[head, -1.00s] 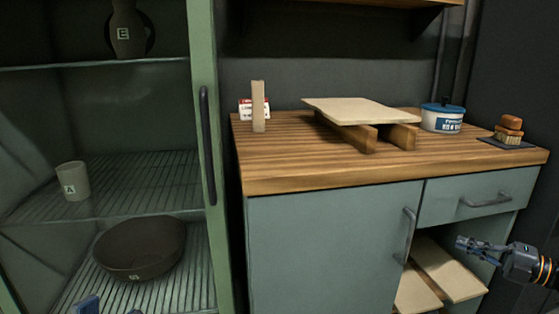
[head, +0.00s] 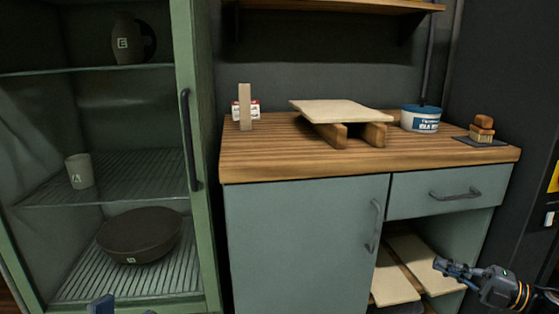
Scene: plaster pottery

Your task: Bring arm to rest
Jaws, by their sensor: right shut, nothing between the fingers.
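My right gripper (head: 447,268) is at the lower right of the head view, in front of the open lower shelf of the grey-blue cabinet (head: 300,240). Its fingers are together with nothing between them. It overlaps the edge of a pale board in the picture; whether it touches the board I cannot tell. My left gripper does not show clearly; only a small blue piece of mine pokes in at the bottom edge.
Pale boards (head: 393,282) lie in the cabinet. The green shelf unit (head: 200,200) holds a mug (head: 80,171), bowl (head: 140,235) and jug (head: 130,40).

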